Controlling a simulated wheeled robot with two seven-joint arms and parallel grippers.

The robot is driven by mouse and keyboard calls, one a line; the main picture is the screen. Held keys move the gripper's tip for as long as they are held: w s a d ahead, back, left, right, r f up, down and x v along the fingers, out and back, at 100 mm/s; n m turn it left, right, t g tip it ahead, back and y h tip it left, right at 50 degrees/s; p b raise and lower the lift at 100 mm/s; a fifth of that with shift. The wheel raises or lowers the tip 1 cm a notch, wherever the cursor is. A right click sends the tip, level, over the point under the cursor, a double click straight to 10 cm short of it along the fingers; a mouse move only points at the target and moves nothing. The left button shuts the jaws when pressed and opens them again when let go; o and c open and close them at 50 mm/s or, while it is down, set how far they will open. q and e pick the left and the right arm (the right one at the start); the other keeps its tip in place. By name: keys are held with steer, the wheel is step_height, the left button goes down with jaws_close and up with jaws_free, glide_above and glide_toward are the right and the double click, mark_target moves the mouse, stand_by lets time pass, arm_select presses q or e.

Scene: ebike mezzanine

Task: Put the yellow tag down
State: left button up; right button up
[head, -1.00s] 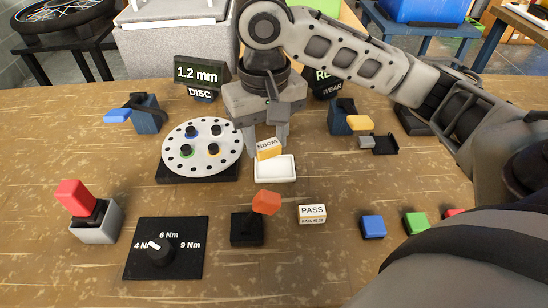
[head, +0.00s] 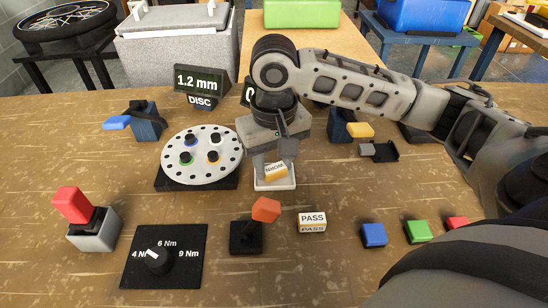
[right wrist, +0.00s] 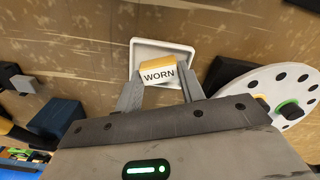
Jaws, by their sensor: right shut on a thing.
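The yellow tag (head: 276,171) has a white face reading "WORN". My right gripper (head: 273,175) is shut on it, one finger on each side, pointing down. The tag is low over the small white tray (head: 275,187), within its outline; I cannot tell if it touches the tray floor. In the right wrist view the tag (right wrist: 158,74) sits between the two fingers with the white tray (right wrist: 163,45) behind it. My left gripper is not in view.
A white disc (head: 201,157) with holes and coloured pegs stands close left of the tray. A "PASS" block (head: 312,222) and an orange-topped lever (head: 265,210) stand in front. A dial panel (head: 163,257) lies at front left. Blue, green and red blocks (head: 418,231) line the front right.

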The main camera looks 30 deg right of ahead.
mark_target(273, 167)
steer(key=o, duration=1)
steer(key=shift+s+f, duration=0.1)
steer(key=shift+f, duration=0.2)
steer(key=shift+o, duration=0.2)
steer(key=shift+a, duration=0.1)
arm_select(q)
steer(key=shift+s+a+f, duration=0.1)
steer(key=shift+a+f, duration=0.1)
arm_select(e)
steer(key=shift+f, duration=0.1)
arm_select(q)
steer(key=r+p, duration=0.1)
steer(key=p, duration=0.1)
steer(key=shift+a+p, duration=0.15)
steer(key=shift+p, duration=0.2)
arm_select(e)
step_height(273, 167, up, 13)
